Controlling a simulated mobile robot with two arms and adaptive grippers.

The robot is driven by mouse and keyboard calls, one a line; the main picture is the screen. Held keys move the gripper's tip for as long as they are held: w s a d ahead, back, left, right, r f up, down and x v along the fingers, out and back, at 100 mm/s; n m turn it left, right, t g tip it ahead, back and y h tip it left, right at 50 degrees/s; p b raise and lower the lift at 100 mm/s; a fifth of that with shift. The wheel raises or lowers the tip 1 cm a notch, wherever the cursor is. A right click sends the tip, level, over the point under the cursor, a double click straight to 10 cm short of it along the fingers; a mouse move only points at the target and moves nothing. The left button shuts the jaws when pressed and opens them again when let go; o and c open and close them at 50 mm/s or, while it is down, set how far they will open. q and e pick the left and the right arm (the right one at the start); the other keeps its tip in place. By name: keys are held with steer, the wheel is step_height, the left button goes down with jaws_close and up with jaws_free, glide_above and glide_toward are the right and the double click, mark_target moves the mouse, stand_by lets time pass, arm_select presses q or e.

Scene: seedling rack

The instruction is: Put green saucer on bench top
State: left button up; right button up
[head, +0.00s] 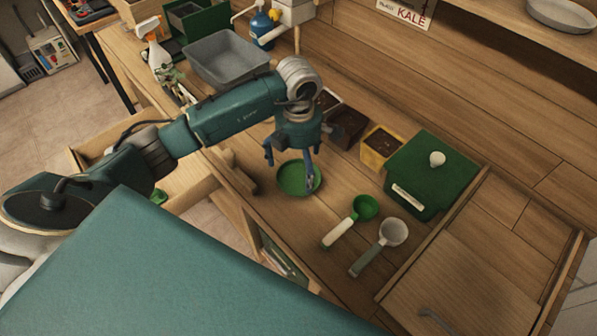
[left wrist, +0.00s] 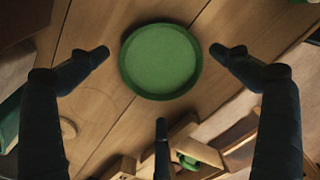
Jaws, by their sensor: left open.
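The green saucer (head: 291,181) lies flat on the wooden bench top (head: 322,194), near its front edge. My left gripper (head: 289,172) is above the saucer with its fingers pointing down. In the left wrist view the round green saucer (left wrist: 160,61) shows between the open fingers of my left gripper (left wrist: 160,70). The fingers stand apart from its rim, and nothing is held. The bench planks show around the saucer. My right gripper is not in view.
A green scoop (head: 364,208) and a white scoop (head: 392,233) lie right of the saucer. A green lidded box (head: 430,172) and a yellow pot (head: 379,146) stand behind them. A grey tub (head: 226,58) is at the back left. An open drawer (head: 190,186) juts out at the front left.

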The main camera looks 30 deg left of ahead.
mark_target(299, 178)
arm_select(q)
step_height(299, 178, up, 9)
steer(key=b, duration=0.2)
stand_by(0.6)
